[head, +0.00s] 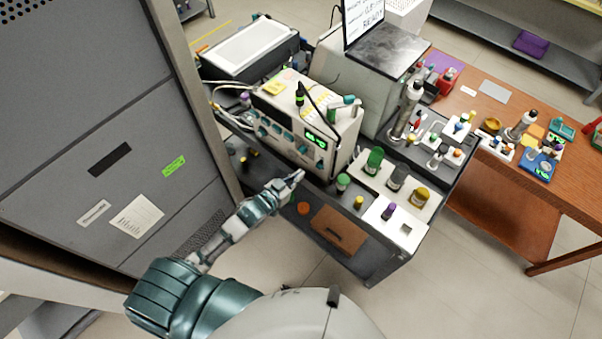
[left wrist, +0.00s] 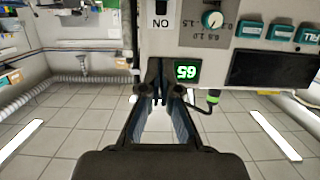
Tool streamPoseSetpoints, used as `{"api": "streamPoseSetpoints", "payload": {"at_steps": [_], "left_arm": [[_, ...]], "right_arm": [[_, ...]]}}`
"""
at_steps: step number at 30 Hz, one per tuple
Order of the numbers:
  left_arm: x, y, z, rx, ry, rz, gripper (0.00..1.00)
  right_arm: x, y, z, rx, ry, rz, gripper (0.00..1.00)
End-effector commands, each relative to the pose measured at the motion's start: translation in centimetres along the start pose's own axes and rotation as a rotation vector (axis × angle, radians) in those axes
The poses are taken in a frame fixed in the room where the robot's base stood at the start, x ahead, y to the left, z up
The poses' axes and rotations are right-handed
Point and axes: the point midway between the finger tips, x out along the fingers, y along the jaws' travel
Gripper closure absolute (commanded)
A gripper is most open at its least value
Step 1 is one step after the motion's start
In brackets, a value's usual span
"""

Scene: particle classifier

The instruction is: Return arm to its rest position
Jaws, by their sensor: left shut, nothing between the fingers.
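My left gripper (head: 292,180) is shut and empty, in front of the beige instrument (head: 284,102) with the green display. It is near the front edge of the dark cart (head: 385,268). In the left wrist view, the fingertips of this gripper (left wrist: 158,90) meet below the instrument's panel (left wrist: 240,50), which appears upside down. I cannot tell whether they touch the panel. A green display (left wrist: 187,72) and a round dial (left wrist: 212,19) show on it. My right gripper is not in view.
Vials with green, grey and yellow caps stand in a white tray (head: 436,204) on the cart. A tall grey cabinet (head: 70,130) stands close on the left. A wooden table (head: 505,192) with small items is on the right. Open floor (head: 470,300) lies in front of it.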

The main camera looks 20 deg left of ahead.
Motion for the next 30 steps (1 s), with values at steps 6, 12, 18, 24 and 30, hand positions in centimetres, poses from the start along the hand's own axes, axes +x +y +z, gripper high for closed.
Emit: {"api": "streamPoseSetpoints", "payload": {"at_steps": [6, 12, 18, 24, 30], "left_arm": [[0.0, 0.0, 0.0, 0.0, 0.0, 0.0, 1.0], [0.0, 0.0, 0.0, 0.0, 0.001, 0.0, 1.0], [0.6, -0.9, 3.5, -0.006, -0.051, -0.027, 1.0], [1.0, -3.6, 17.9, -0.025, -0.265, -0.118, 1.0], [-2.6, -3.7, 34.5, -0.044, -0.529, -0.179, 1.0]], "right_arm": [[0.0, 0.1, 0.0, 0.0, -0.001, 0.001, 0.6], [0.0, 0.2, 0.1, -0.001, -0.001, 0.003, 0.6], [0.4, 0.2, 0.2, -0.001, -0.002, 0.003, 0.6], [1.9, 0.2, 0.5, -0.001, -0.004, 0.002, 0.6], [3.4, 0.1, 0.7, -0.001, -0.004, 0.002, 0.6]]}}
